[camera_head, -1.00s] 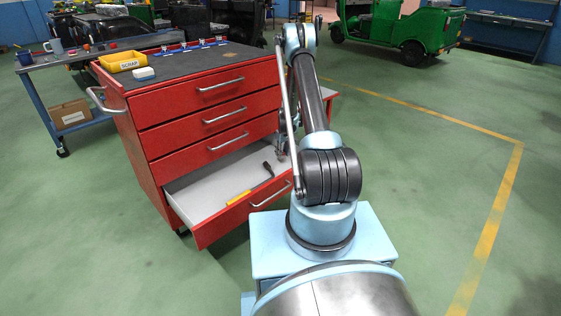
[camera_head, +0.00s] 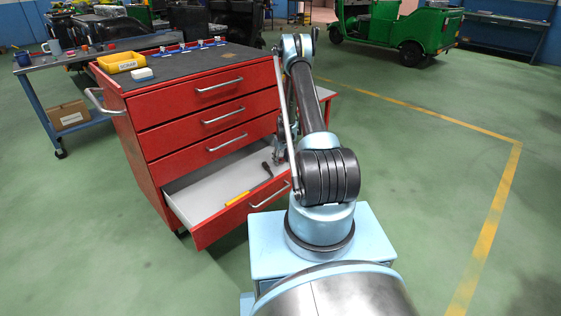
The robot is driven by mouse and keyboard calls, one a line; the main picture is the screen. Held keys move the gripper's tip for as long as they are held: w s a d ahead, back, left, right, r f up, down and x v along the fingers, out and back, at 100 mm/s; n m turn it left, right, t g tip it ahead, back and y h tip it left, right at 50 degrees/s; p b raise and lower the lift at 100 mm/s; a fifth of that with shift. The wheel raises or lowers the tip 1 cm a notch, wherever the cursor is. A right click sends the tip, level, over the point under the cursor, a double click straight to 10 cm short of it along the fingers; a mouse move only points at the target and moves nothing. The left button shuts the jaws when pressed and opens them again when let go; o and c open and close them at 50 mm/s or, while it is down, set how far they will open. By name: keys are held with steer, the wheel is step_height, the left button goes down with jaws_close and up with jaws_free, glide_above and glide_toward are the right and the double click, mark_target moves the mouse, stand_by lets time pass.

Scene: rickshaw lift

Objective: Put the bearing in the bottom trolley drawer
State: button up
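The red trolley (camera_head: 212,104) stands left of my arm. Its bottom drawer (camera_head: 192,203) is pulled open and its pale inside shows. A yellow-handled tool (camera_head: 237,198) lies in it, and a small black piece (camera_head: 267,169) shows near the drawer's right end. I cannot make out the bearing in this view. My gripper (camera_head: 279,157) is at the right side of the open drawer, mostly hidden behind my own arm. Its fingers are too small and covered to show whether they are open or shut, or hold anything.
A yellow SCRAP bin (camera_head: 122,62), a small white block (camera_head: 142,74) and several blue items sit on the trolley top. A blue workbench (camera_head: 42,100) stands left. A green rickshaw (camera_head: 405,30) is far back. The floor at right is clear.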

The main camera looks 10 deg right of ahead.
step_height(320, 180, up, 13)
steer(key=s, duration=0.1)
step_height(320, 180, up, 18)
steer(key=m, duration=0.1)
glide_above(283, 161)
steer(key=s, duration=0.8)
steer(key=s+r+m, duration=0.1)
steer(key=s+r, duration=1.1)
steer(key=s, duration=0.3)
steer(key=s+a+r+m, duration=0.1)
steer(key=s+r, duration=0.1)
steer(key=s, duration=0.6)
steer(key=s+r, duration=0.2)
steer(key=s, duration=0.7)
steer(key=s+f+m, duration=0.1)
steer(key=s+f, duration=0.2)
steer(key=s, duration=0.4)
steer(key=s+f+t, duration=0.1)
steer(key=s+f, duration=0.1)
steer(key=s, duration=0.6)
steer(key=shift+s+f+m+h, duration=0.3)
steer(key=shift+f+m, duration=0.1)
steer(key=shift+a, duration=0.1)
